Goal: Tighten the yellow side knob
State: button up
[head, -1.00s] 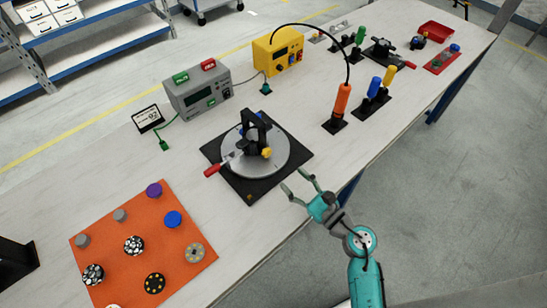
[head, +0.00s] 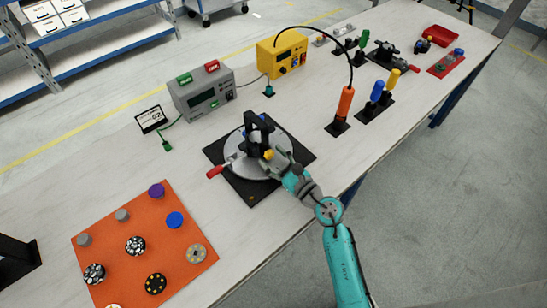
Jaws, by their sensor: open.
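The yellow side knob (head: 268,154) is on the near right side of a black bracket fixture (head: 254,128). The fixture stands on a round grey plate (head: 244,169) over a black square base (head: 243,190). A red-handled lever (head: 215,172) sticks out to the left, and a blue part shows at the top of the fixture. My gripper (head: 273,158) is at the knob, with its fingers open around or right beside it. The fingers partly hide the knob, and I cannot tell whether they touch it.
An orange mat (head: 135,222) with several round knobs lies at the lower left. A grey box (head: 202,93) and a yellow box (head: 282,54) stand behind the fixture. An orange-handled tool (head: 344,102) and blue and yellow handled tools (head: 377,90) stand to the right.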

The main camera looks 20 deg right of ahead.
grip_shut()
jog(key=shift+m, duration=0.4)
jog(key=m, duration=0.3)
jog(key=shift+m, duration=0.3)
jog(key=m, duration=0.4)
jog(key=shift+w+d+m, duration=0.1)
jog(key=shift+m, duration=0.3)
dwell(0.4)
grip_release()
